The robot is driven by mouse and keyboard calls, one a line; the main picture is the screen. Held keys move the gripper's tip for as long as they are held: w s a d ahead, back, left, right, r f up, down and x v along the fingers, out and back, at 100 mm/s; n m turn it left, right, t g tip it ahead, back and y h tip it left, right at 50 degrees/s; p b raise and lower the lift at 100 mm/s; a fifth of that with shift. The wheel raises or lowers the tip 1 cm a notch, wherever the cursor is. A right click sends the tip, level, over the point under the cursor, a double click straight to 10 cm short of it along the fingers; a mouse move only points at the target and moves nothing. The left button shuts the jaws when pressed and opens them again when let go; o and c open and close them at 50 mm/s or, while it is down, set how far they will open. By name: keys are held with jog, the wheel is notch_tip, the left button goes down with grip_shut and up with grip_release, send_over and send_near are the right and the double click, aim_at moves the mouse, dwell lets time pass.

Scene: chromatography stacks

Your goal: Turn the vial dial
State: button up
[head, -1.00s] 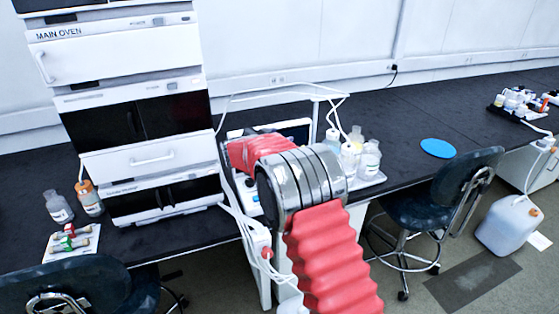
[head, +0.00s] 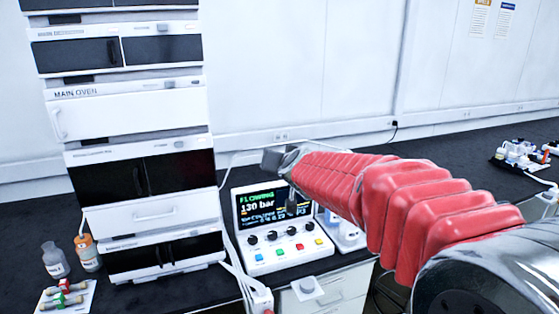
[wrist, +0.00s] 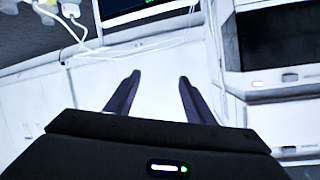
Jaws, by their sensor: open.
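The control box (head: 278,262) stands on the bench right of the oven stack. Its lit screen (head: 258,203) reads "FLOWING" and "130 bar". A row of several black dials (head: 270,236) sits below the screen, above coloured buttons (head: 279,252). The dial labels are too small to read, so I cannot tell which is the vial dial. My gripper (wrist: 156,88) is open and empty in the wrist view, its fingers apart over a pale surface. The screen's edge (wrist: 150,14) shows beyond them. In the head view my arm reaches over the box from the right and partly hides the screen.
The instrument stack (head: 140,165) stands close left of the box. Bottles (head: 88,255) and a small tray (head: 65,300) are at the lower left. White tubing runs between stack and box. A bottle (head: 348,234) stands behind my arm.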

jog(key=s+d+f+g, duration=0.2)
jog(key=s+d+f, duration=0.2)
jog(key=s, duration=0.9)
jog(key=s+d+f+n+g+h, duration=0.1)
jog(key=s+d+f+g, duration=0.2)
jog(key=s, duration=1.1)
jog(key=s+d+f+g+h, duration=0.1)
jog(key=s+d+f+g, duration=0.2)
jog(key=s, duration=1.1)
notch_tip(320, 180, down, 3)
jog(key=d, duration=0.2)
jog(key=shift+s+d+f+n, duration=0.2)
jog(key=shift+d+n, duration=0.15)
jog(key=shift+n, duration=0.05)
jog(key=shift+c, duration=0.3)
